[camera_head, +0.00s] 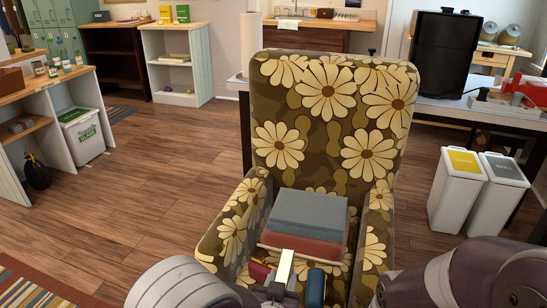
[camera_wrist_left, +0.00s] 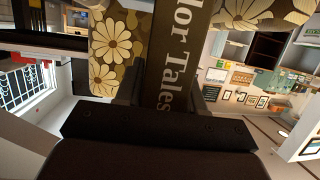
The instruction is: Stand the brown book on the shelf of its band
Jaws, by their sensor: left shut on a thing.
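The brown book (camera_wrist_left: 178,55) stands between the fingers of my left gripper (camera_wrist_left: 170,100) in the left wrist view; its dark spine shows pale letters ending in "lor Tales". In the head view my left gripper (camera_head: 284,282) is low in the middle, in front of the armchair seat, shut on the book (camera_head: 286,265), seen as a narrow pale edge. A white shelf unit (camera_head: 178,68) with a wooden top stands at the back left, with several things on its boards. Which shelf carries the book's band I cannot tell. My right gripper is out of view; part of that arm shows bottom right.
A flowered armchair (camera_head: 332,140) stands close ahead, with a grey-blue book (camera_head: 308,210) on a reddish book (camera_head: 300,246) on its seat. A side shelf (camera_head: 55,118) stands at left, two bins (camera_head: 459,185) at right. The wooden floor (camera_head: 165,160) between chair and shelves is clear.

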